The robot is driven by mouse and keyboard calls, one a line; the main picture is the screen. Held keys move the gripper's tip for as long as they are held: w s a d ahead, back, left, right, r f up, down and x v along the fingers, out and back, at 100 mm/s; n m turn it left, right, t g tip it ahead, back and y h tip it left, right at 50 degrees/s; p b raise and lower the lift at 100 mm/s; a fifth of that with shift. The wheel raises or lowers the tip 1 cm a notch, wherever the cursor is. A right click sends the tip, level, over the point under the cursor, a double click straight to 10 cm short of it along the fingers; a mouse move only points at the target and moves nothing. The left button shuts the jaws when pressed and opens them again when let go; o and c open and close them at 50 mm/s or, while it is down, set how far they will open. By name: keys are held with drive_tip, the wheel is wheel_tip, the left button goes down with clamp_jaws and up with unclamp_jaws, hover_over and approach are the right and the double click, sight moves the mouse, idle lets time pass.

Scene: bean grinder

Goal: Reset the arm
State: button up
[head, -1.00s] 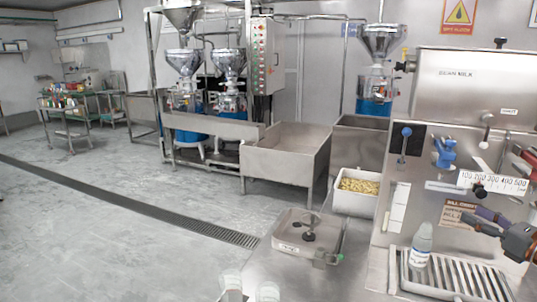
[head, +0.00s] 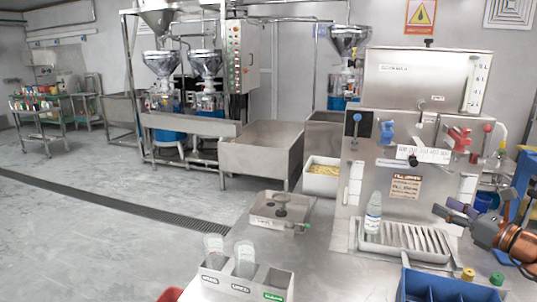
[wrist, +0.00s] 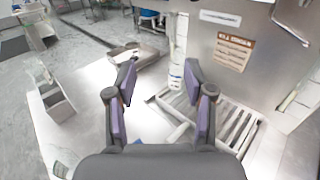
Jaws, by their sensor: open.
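My gripper (head: 440,210) is at the right in the head view, with purple-padded fingers. It is open and empty above the right part of the slatted metal drip tray (head: 432,254). In the wrist view my gripper (wrist: 162,78) has its two fingers spread apart, with the drip tray (wrist: 236,128) below and to the right. A clear bottle with a white label (head: 373,214) stands upright at the left end of the drip tray, apart from my fingers.
The steel filling machine (head: 425,82) stands behind the tray. A white holder (head: 232,284) with two clear bottles is at the front. A square basin (head: 282,212) and a white bin of beans (head: 321,188) lie left. A blue crate (head: 440,288) is at front right.

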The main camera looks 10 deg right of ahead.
drive_tip(key=a+f+n+g+y+b, duration=0.1)
drive_tip(key=a+f+n+g+y, duration=0.2)
drive_tip(key=a, duration=0.6)
drive_tip(key=a+n+g+b, duration=0.1)
drive_tip(key=a+n+g, duration=0.3)
drive_tip(key=a, duration=0.5)
drive_tip(key=a+f+n+g+y+b, duration=0.1)
drive_tip(key=a+f+n+y, duration=0.1)
drive_tip(key=a+n, duration=0.55)
drive_tip(key=s+a+f+n+g+b, duration=0.2)
drive_tip(key=s+a+f+n+g, duration=0.15)
drive_tip(key=s+a, duration=0.45)
drive_tip(key=s+a+f+n+g+h+b, duration=0.3)
drive_tip(key=s+a+f+n+g+h, duration=0.4)
drive_tip(key=s+f, duration=0.5)
drive_tip(key=s+d+f+n+g+h+b, duration=0.1)
drive_tip(key=s+d+f+n+h, duration=0.1)
drive_tip(key=s+d+f+n, duration=0.3)
drive_tip(key=s+d+f+n+h+b, duration=0.1)
drive_tip(key=s+n, duration=0.1)
drive_tip(key=s, duration=0.5)
drive_tip(key=s+a+p+v, duration=0.1)
drive_tip(key=s+p+v, duration=0.2)
drive_tip(key=p+v, duration=1)
drive_tip(key=shift+w+d+r+t+h, duration=0.3)
drive_tip(key=shift+r+t+h, duration=0.1)
drive_tip(key=shift+r, duration=0.3)
